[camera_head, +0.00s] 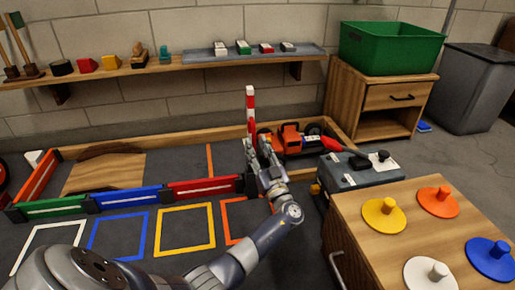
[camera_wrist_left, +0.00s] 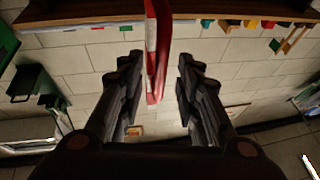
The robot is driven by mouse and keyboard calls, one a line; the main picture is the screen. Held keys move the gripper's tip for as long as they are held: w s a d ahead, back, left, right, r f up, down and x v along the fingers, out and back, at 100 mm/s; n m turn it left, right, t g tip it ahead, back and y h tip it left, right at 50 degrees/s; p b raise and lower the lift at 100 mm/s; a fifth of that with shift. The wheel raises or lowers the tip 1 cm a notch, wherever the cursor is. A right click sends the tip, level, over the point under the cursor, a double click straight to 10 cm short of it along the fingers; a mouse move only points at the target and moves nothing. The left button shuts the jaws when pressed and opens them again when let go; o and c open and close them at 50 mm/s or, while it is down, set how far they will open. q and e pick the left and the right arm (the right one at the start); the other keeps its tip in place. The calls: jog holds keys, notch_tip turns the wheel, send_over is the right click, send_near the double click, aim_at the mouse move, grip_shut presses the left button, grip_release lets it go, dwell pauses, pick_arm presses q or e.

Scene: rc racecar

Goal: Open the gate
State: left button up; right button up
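The gate's red-and-white striped bar (camera_head: 250,112) stands upright at the near left of the orange truck, at the edge of the wooden-framed track. My left gripper (camera_head: 262,150) is at the lower part of the bar, with its fingers pointing up. In the left wrist view the bar (camera_wrist_left: 155,60) runs between the two spread fingers of my left gripper (camera_wrist_left: 160,75), with gaps visible on both sides. The gripper is open. The bar's foot is hidden behind the gripper. My right gripper is not in view.
An orange truck (camera_head: 290,138) stands behind the gripper. A grey box with a red-tipped lever (camera_head: 355,172) and a wooden cabinet with coloured knobbed discs (camera_head: 395,240) lie to the right. Low coloured barriers (camera_head: 140,197) stand to the left. A wall shelf (camera_head: 150,70) runs behind.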

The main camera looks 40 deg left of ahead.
pick_arm(q)
notch_tip(320, 180, up, 10)
dwell(0.6)
dwell(0.4)
